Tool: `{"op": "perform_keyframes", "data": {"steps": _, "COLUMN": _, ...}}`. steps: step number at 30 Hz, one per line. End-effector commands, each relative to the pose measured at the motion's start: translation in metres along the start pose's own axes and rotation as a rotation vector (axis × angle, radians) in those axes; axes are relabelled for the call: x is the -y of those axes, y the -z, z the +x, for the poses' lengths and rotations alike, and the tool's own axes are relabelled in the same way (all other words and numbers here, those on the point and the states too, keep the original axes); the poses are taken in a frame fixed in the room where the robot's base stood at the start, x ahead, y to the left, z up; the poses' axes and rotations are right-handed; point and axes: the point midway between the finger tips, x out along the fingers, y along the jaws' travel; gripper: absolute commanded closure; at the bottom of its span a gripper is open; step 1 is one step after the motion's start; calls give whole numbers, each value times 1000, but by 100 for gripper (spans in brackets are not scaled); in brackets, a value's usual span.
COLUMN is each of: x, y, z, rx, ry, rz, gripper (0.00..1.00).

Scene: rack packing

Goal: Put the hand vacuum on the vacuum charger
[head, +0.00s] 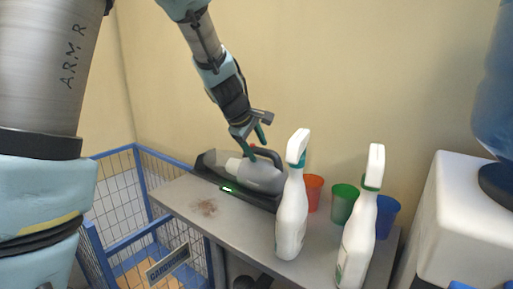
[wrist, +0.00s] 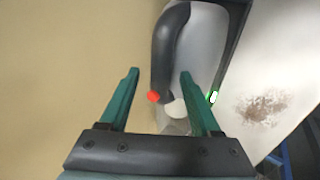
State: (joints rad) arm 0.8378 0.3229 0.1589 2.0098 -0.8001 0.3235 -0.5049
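The hand vacuum (head: 262,176) has a grey body, a clear-looking nose to the left and a dark looped handle. It lies on the black vacuum charger (head: 207,168), a long low tray with a lit green light, at the back of the table. My gripper (head: 251,139) is just above the handle, fingers pointing down. In the wrist view, my gripper (wrist: 160,74) has its green fingers apart, with the vacuum's handle end and red button (wrist: 153,97) between them in the picture. The wrist view also shows the hand vacuum (wrist: 203,45). I cannot tell whether either finger touches it.
Two white spray bottles (head: 291,215) (head: 358,232) stand at the front right of the grey table (head: 180,192). Orange (head: 314,190), green (head: 343,202) and blue (head: 386,216) cups stand behind them. A blue wire cage (head: 118,205) is at left. A brown stain marks the clear left part.

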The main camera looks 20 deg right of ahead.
Motion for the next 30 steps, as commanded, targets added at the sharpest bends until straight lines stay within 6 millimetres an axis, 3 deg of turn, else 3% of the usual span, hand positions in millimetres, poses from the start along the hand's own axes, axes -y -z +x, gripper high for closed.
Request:
{"op": "perform_keyframes", "data": {"steps": 7, "x": 2, "y": -1, "z": 1, "rx": 3, "ry": 5, "rz": -1, "gripper": 34}}
{"op": "perform_keyframes", "data": {"steps": 11, "x": 1, "y": -1, "z": -8, "rx": 2, "ry": 2, "rz": 0, "gripper": 34}}
{"op": "perform_keyframes", "data": {"steps": 24, "x": -1, "y": 0, "z": -89, "rx": 0, "ry": -2, "rz": 1, "gripper": 34}}
{"op": "perform_keyframes", "data": {"steps": 30, "x": 0, "y": 0, "z": -106, "rx": 0, "ry": 0, "rz": -1, "gripper": 34}}
